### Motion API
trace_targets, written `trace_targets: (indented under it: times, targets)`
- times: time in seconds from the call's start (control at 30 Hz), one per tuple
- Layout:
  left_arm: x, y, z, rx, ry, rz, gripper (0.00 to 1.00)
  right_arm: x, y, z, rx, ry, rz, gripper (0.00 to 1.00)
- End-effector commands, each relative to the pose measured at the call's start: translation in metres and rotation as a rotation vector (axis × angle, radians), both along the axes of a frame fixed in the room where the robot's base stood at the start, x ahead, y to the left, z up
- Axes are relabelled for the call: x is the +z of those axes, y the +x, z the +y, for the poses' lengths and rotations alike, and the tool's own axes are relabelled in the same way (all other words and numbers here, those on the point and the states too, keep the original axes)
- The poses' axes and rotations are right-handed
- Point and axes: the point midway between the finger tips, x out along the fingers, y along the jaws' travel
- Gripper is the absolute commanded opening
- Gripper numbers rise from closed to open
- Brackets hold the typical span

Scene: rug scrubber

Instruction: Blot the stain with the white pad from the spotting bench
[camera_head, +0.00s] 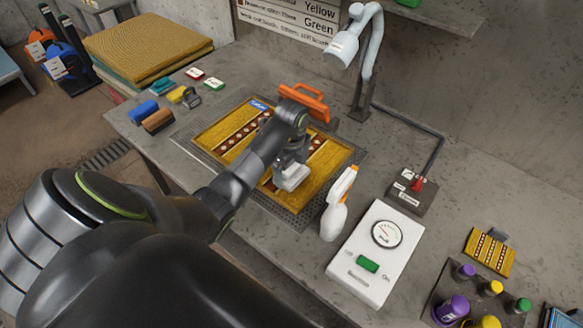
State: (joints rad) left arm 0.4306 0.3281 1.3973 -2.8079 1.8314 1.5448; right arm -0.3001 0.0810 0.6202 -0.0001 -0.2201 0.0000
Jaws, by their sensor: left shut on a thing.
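My left gripper (292,165) is over the yellow patterned rug (222,133), pointing down. It is shut on a white pad (291,177), which is at the rug's right half. I cannot tell whether the pad touches the rug. The rug lies on a dark perforated grate on the grey bench (270,248). No stain shows clearly; my arm and gripper hide part of the rug. My right gripper is not in view.
A white spray bottle (336,207) and a white gauge box (376,252) stand right of the rug. An orange-handled tool (305,98) and a lamp (358,60) are behind. Brushes (157,121) lie left. Coloured bottles (452,309) stand at the right front.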

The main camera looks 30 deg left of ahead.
Motion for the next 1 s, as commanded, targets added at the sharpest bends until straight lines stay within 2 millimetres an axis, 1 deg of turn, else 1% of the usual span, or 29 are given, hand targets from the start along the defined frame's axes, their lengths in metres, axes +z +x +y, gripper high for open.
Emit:
trace_targets:
  times: [0.03,0.6,1.0]
  targets:
    - [0.008,0.001,0.000,0.000,0.001,-0.002,0.70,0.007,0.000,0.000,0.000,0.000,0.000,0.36]
    - [0.049,0.002,0.000,-0.001,0.002,-0.007,0.70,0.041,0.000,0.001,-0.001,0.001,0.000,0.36]
    - [0.050,0.002,0.000,-0.001,0.002,-0.007,0.70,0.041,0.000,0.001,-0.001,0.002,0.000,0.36]
